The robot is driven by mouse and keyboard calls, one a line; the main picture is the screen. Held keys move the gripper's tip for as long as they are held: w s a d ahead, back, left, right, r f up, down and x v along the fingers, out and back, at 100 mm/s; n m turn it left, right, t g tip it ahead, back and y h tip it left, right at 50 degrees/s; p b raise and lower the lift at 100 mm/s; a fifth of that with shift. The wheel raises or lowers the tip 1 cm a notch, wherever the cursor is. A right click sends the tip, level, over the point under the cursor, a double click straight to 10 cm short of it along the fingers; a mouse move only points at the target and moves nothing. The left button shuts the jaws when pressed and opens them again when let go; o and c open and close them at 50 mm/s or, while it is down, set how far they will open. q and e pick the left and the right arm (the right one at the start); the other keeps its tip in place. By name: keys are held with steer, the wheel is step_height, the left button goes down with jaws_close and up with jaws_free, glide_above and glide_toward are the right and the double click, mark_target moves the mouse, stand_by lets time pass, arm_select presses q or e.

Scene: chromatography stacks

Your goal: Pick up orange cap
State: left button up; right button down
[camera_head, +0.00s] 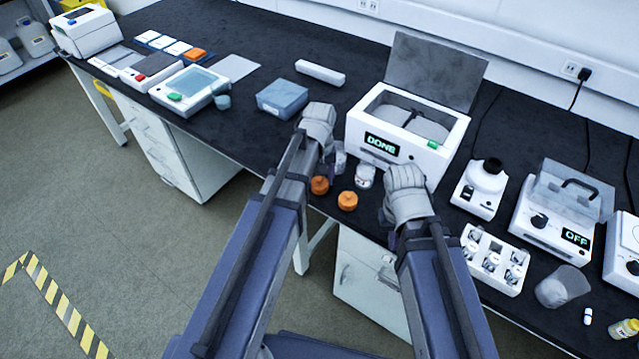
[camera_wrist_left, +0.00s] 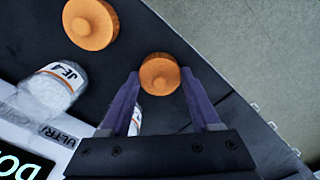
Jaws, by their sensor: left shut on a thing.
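Two round orange caps are near the front edge of the black bench. The left orange cap (camera_head: 319,185) is between the fingertips of my left gripper (camera_wrist_left: 160,82), which is shut on it; this cap also shows in the left wrist view (camera_wrist_left: 160,73). The other orange cap (camera_head: 347,201) lies a little to the right, at the upper left of the wrist view (camera_wrist_left: 90,24). My right gripper (camera_head: 392,232) is low beside the bench front; its fingers are mostly hidden by the hand and arm.
A white labelled bottle (camera_head: 365,176) stands close to the caps, and another (camera_head: 339,160) is partly behind my left gripper. The white DONE machine (camera_head: 420,150) stands behind them. A blue-grey box (camera_head: 282,98) is to the left. A vial rack (camera_head: 493,258) is at right.

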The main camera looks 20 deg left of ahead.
mark_target(320, 179)
arm_select(q)
steer(key=shift+c, duration=1)
arm_select(e)
steer(key=shift+r, duration=0.1)
